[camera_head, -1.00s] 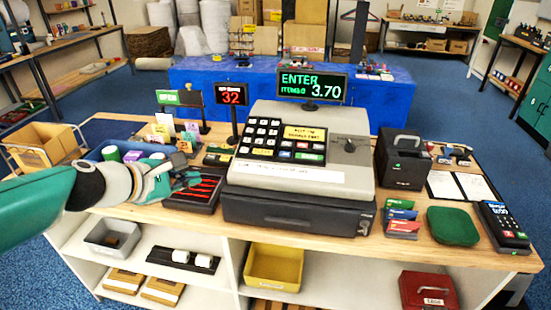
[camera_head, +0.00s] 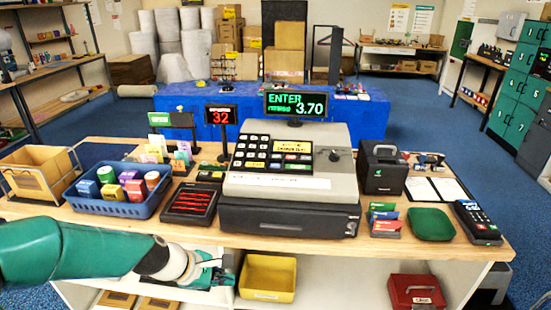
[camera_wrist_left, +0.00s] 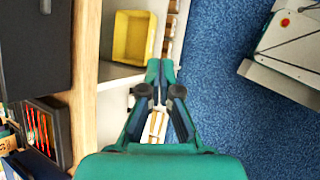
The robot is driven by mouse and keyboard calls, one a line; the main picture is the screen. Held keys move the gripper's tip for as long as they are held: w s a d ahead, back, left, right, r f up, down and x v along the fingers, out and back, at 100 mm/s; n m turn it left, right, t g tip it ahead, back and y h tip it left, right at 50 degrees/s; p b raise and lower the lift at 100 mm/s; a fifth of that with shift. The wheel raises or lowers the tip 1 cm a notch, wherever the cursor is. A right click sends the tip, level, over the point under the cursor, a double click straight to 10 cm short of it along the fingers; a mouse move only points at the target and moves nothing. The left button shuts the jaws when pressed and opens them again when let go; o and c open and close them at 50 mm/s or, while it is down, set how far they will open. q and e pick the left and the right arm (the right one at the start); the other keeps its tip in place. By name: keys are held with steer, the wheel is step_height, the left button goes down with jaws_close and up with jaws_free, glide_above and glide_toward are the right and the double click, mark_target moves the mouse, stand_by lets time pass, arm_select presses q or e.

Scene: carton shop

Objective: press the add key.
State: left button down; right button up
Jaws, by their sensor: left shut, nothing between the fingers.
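The cash register (camera_head: 288,187) stands in the middle of the counter. Its display (camera_head: 296,104) reads ENTER and 3.70. Its keypad (camera_head: 257,151) has several black keys, and coloured keys lie to the right; I cannot read which one is the add key. My left gripper (camera_head: 226,272) is shut and empty. It is in front of the counter's front edge, below the counter top and left of the yellow bin. In the left wrist view its fingers (camera_wrist_left: 159,72) point towards the yellow bin's side of the shelf. My right gripper is not in view.
A blue basket (camera_head: 117,205) of small boxes and cans and a black tray (camera_head: 190,203) stand left of the register. A yellow bin (camera_head: 268,296) sits on the shelf below. A card terminal (camera_head: 478,222) and a green pad (camera_head: 431,224) are at right.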

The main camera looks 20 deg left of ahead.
arm_select(q)
steer(key=s+d+f+m+g, duration=0.2)
steer(key=s+d+f+m, duration=0.3)
steer(key=f, duration=0.3)
steer(key=s+d+f+m+g, duration=0.1)
steer(key=s+d+f+m, duration=0.3)
steer(key=f+m, duration=0.3)
steer(key=s+d+f+m+g, duration=0.2)
steer(key=s+d+f+m, duration=0.3)
steer(key=f, duration=0.5)
steer(key=shift+s+d+f+m+g, duration=0.15)
steer(key=shift+s+d+m+g, duration=0.15)
steer(key=shift+s+m, duration=0.7)
steer(key=shift+s, duration=0.1)
